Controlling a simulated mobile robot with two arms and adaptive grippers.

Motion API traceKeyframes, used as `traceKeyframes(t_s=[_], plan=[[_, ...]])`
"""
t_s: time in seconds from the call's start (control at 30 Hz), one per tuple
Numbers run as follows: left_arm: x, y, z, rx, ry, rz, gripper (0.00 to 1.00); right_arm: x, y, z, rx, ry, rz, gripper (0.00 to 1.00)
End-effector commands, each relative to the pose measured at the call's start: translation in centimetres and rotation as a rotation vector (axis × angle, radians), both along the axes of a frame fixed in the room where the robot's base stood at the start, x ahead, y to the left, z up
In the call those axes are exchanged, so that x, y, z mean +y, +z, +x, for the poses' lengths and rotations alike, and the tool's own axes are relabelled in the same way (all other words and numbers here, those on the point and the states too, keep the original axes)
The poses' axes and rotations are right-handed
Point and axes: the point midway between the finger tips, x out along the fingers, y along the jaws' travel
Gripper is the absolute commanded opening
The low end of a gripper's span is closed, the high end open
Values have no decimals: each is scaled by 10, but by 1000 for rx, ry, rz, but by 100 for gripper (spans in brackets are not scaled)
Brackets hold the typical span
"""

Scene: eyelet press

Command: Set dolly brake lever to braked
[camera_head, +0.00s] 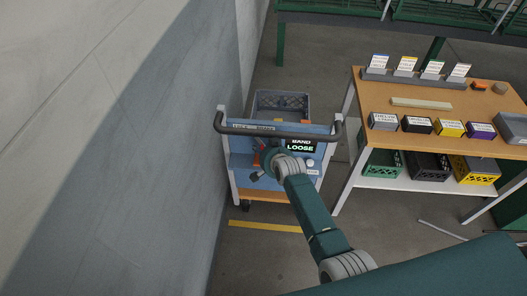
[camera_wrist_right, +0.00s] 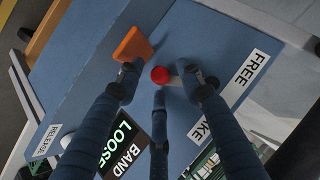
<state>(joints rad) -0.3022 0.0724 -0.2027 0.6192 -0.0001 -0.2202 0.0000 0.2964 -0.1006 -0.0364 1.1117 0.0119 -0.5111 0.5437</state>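The dolly (camera_head: 234,183) stands by the wall in the head view, with a blue panel under its dark push handle. In the right wrist view the brake lever has a red ball knob (camera_wrist_right: 160,75) and a short grey shaft. Labels FREE (camera_wrist_right: 244,78) and a partly covered one ending in "AKE" (camera_wrist_right: 203,130) lie to its right. Which label the lever points at is unclear. My right gripper (camera_wrist_right: 162,88) is open, its fingers spread around the knob with visible gaps. The left gripper is not in view.
An orange block-like part (camera_wrist_right: 132,45) sits beside my finger on the panel. A display (camera_head: 301,145) reads BAND LOOSE. A grey crate (camera_head: 281,101) stands behind the handle. A wooden workbench (camera_head: 430,108) with labelled bins is to the right. The wall is close on the left.

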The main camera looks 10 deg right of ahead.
Motion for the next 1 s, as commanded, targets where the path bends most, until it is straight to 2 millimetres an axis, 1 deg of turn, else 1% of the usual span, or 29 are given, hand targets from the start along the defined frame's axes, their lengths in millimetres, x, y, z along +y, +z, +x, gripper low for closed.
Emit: traceKeyframes(t_s=[0.07,0.17,0.27,0.37,0.7,0.8,1.0], plan=[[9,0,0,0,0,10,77,0,0,0,0,0,0,37],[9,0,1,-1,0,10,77,0,2,-3,-1,0,0,37],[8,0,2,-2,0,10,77,-1,6,-10,0,-1,1,37],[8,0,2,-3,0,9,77,-3,15,-20,-1,0,1,37],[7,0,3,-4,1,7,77,-9,51,-66,0,0,1,37],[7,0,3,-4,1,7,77,-11,61,-77,0,0,1,37],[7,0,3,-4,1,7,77,-12,72,-91,0,0,2,37]])
